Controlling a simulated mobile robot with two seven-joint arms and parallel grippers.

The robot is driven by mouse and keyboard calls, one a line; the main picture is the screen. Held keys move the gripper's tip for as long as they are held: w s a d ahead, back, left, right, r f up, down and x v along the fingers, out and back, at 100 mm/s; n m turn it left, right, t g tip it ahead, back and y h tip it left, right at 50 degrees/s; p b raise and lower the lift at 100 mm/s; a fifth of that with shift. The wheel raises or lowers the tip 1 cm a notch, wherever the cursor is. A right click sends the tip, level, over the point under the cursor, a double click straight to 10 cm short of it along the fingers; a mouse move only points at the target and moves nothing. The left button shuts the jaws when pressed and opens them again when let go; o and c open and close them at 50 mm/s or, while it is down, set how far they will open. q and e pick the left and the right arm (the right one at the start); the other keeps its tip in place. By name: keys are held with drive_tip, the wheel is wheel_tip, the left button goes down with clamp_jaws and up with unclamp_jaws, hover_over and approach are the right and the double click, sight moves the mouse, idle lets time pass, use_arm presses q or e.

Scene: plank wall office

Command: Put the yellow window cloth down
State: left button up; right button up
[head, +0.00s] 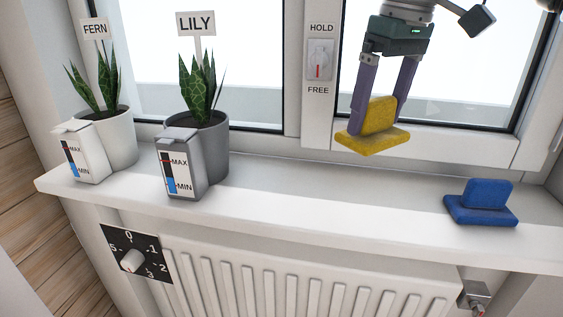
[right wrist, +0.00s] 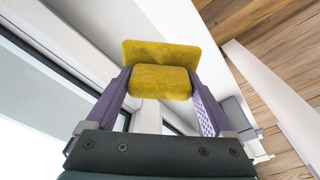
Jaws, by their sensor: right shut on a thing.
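The yellow window cloth (head: 372,140) has a flat base and a raised block on top. My right gripper (head: 382,112) is shut on its block, one purple finger on each side, and holds it in front of the right window pane, seemingly above the white sill (head: 290,190). The right wrist view also shows the yellow cloth (right wrist: 160,82) between the fingers of the right gripper (right wrist: 160,85). My left gripper is not in view.
A blue cloth (head: 482,203) of the same shape lies on the sill at the right. Two potted plants, FERN (head: 118,138) and LILY (head: 212,140), stand at the left, each with a level gauge box. The sill between LILY and the blue cloth is clear. A HOLD/FREE switch (head: 319,62) is on the window frame.

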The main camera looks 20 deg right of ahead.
wheel_tip(320, 180, down, 7)
drive_tip(key=shift+r+b, duration=0.2)
drive_tip(key=shift+b, duration=0.1)
drive_tip(key=shift+f+b, duration=0.35)
drive_tip(key=shift+f, duration=1.85)
drive_tip(key=shift+f, duration=0.1)
drive_tip(key=o, duration=1.2)
drive_tip(key=shift+o, duration=0.2)
